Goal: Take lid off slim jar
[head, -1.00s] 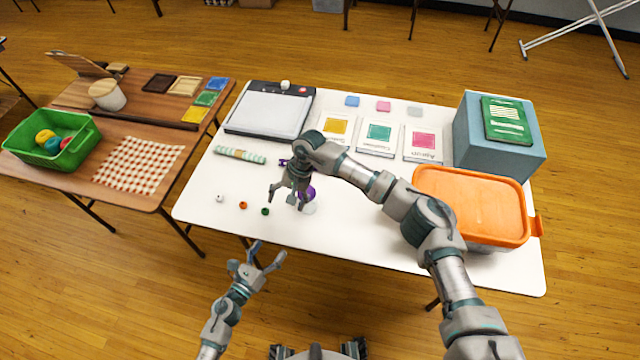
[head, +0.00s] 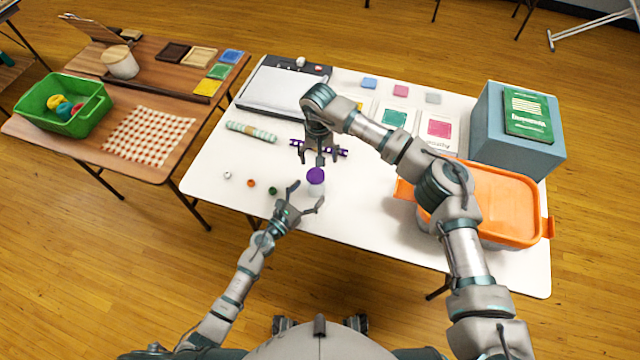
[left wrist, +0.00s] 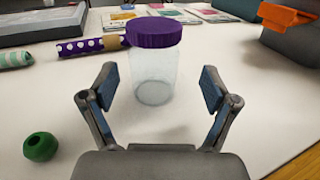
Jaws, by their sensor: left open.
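The slim jar is clear with a purple lid (head: 316,176) on top and stands upright on the white table. In the left wrist view the purple lid (left wrist: 154,32) sits on the clear jar body (left wrist: 155,75), which looks empty. My left gripper (head: 307,196) is open at the near side of the jar. In the left wrist view its fingers (left wrist: 160,88) are spread to either side, with the jar just beyond, below lid height and not gripped. My right gripper (head: 312,159) is open and empty, behind the jar in the head view.
A purple dotted roll (head: 335,151) lies behind the jar, partly hidden by my right gripper. A green bead (head: 273,191), an orange bead (head: 251,183) and a white bead (head: 228,175) lie to the left. An orange-lidded bin (head: 490,205) stands at right.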

